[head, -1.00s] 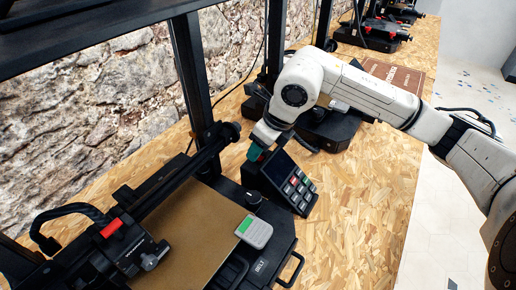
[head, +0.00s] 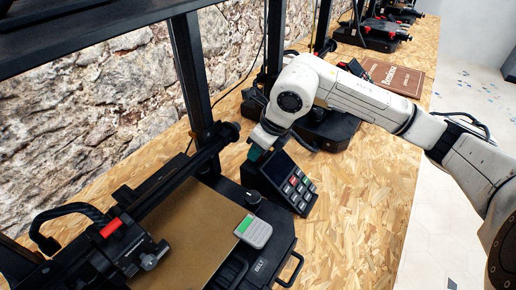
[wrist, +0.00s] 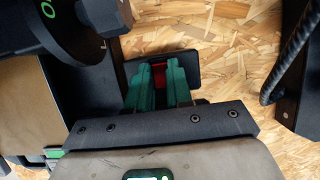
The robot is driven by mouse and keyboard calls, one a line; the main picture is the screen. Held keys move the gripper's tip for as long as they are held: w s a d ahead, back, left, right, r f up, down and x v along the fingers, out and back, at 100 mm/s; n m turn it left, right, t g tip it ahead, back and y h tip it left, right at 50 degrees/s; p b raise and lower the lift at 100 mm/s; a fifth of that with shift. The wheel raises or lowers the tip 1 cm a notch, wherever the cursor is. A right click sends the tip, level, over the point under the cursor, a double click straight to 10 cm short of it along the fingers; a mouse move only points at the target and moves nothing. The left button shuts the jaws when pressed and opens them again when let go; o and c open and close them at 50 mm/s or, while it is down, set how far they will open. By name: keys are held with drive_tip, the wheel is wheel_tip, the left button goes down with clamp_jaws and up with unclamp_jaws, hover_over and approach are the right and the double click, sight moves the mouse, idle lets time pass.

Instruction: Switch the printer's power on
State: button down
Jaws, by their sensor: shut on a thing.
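The near printer (head: 272,245) has a dark frame and a tan bed. Its control box (head: 300,205), with a screen and several keys, stands at its right front corner. My gripper (head: 255,153) points down at the box's far upper end. In the wrist view its green fingers (wrist: 158,88) are closed about a small red part (wrist: 158,82), which looks like the power switch, in front of a dark housing (wrist: 190,68). The fingers hide much of the red part, so its on or off position cannot be told.
The wooden bench (head: 360,190) is clear to the right of the control box.

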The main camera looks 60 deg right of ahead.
drive_tip(key=shift+w+g, duration=0.3)
drive_tip(key=shift+g, duration=0.6)
drive_tip(key=shift+w+g, duration=0.25)
drive_tip(key=shift+g, duration=0.95)
drive_tip(key=c, duration=1)
unclamp_jaws()
wheel_tip(320, 180, up, 11)
drive_tip(key=shift+s+f, duration=0.1)
drive_tip(key=shift+f, duration=0.05)
